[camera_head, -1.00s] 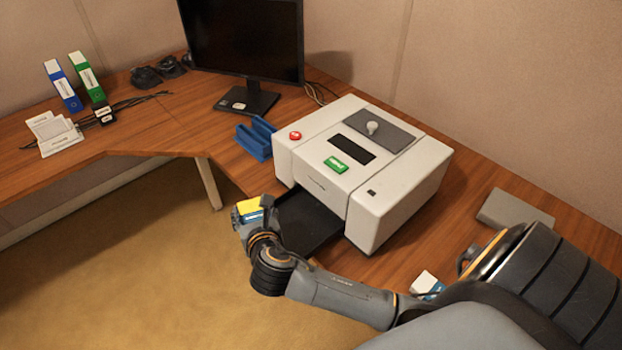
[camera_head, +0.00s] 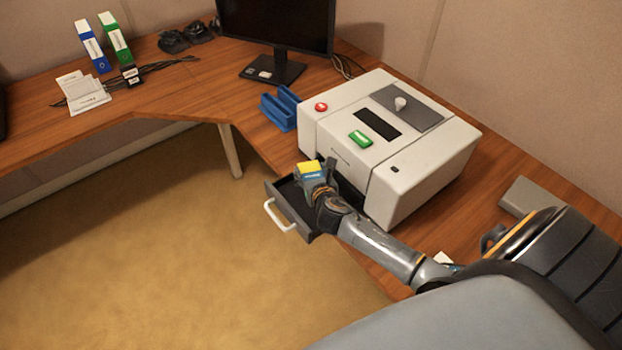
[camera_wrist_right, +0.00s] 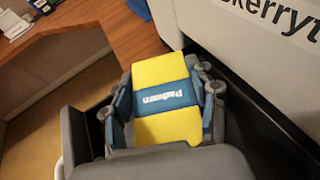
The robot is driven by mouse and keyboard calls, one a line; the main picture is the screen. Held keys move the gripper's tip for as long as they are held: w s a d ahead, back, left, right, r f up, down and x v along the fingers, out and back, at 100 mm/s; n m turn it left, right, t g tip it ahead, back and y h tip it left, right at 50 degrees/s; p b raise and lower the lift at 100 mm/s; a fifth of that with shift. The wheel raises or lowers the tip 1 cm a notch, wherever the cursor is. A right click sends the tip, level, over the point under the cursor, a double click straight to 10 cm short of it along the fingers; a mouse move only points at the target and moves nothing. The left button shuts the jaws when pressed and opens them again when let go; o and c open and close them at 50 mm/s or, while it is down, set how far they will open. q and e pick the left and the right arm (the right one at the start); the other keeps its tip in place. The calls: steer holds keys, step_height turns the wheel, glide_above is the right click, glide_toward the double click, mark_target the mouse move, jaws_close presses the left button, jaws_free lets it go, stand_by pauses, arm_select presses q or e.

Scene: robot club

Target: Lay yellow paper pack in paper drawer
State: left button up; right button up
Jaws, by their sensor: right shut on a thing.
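The yellow paper pack (camera_head: 309,167) has a blue band and is held in my right gripper (camera_head: 316,175). In the right wrist view the pack (camera_wrist_right: 160,72) sits between the two fingers (camera_wrist_right: 163,105), which are shut on its sides. The paper drawer (camera_head: 291,208) is a dark open tray with a white handle (camera_head: 279,215), pulled out from the front of the white printer (camera_head: 420,170). The gripper and pack are over the drawer; I cannot tell whether the pack touches its floor. My arm hides part of the drawer. My left gripper is not in view.
A blue holder (camera_head: 279,108) stands left of the printer, and a monitor (camera_head: 277,25) behind it. A grey box (camera_head: 533,196) lies on the desk to the right. Binders (camera_head: 115,37) and papers stand at the back left. The carpet in front is clear.

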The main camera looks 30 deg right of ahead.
steer(key=shift+s+a+f, duration=0.1)
steer(key=shift+s+f, duration=0.05)
steer(key=shift+f, duration=0.4)
steer(key=shift+s+a+f, duration=0.1)
steer(key=shift+s+f, duration=0.05)
steer(key=shift+f, duration=0.4)
steer(key=shift+c, duration=0.6)
steer(key=shift+s+a+f, duration=0.1)
steer(key=shift+s+f, duration=0.1)
steer(key=shift+f, duration=0.1)
jaws_close()
steer(key=o, duration=1.3)
jaws_free()
steer(key=shift+w+f, duration=0.1)
steer(key=shift+o, duration=1)
steer(key=shift+w+d+f, duration=0.1)
steer(key=shift+w+d, duration=0.15)
steer(key=shift+s+a+r, duration=0.15)
steer(key=shift+r, duration=0.2)
steer(key=v, duration=1.1)
steer(key=shift+s+r, duration=0.25)
